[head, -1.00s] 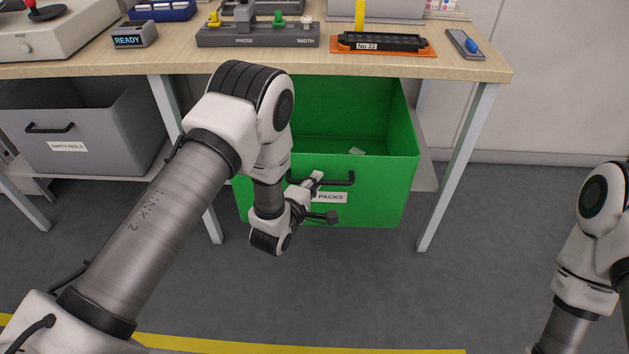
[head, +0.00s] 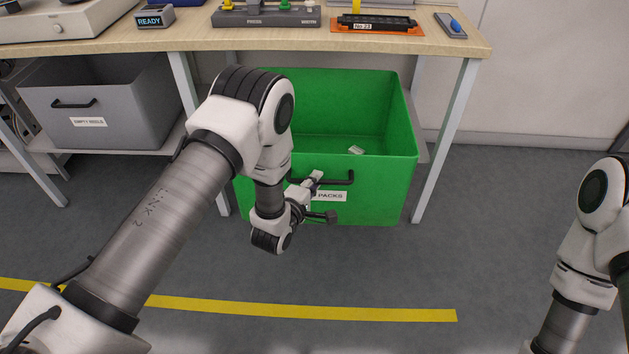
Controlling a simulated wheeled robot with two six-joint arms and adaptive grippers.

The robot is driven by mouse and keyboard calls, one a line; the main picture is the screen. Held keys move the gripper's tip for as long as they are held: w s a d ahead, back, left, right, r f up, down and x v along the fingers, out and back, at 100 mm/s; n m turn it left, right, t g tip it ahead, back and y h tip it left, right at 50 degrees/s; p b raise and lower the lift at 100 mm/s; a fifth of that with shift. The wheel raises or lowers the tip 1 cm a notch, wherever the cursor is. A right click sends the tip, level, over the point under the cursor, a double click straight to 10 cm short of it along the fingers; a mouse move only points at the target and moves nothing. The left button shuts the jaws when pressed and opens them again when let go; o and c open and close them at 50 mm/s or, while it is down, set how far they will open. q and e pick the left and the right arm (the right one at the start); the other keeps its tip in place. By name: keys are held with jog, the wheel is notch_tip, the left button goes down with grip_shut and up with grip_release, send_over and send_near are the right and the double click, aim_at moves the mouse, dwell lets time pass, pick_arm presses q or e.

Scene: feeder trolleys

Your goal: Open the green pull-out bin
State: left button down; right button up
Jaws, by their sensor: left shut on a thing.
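The green pull-out bin (head: 375,200) stands out in front of the table, under its top, with its open top largely showing. A small pale packet (head: 356,150) lies inside it. A dark handle (head: 341,178) and a label ending in "PACKS" are on its front. My left gripper (head: 317,196) is shut on the handle at its left part; my arm hides the bin's left side. Of my right arm only links show at the right edge; its gripper is out of view.
The wooden table (head: 200,40) bears a grey bar with knobs (head: 265,18), an orange tray (head: 345,29) and a READY display (head: 150,20). A grey bin (head: 100,135) sits at left. Table legs flank the green bin. Grey floor with a yellow line (head: 300,311) is clear in front.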

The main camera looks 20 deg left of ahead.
pick_arm(q)
jog(key=c, duration=1.2)
grip_release()
jog(key=v, duration=1.2)
jog(key=shift+f, duration=0.1)
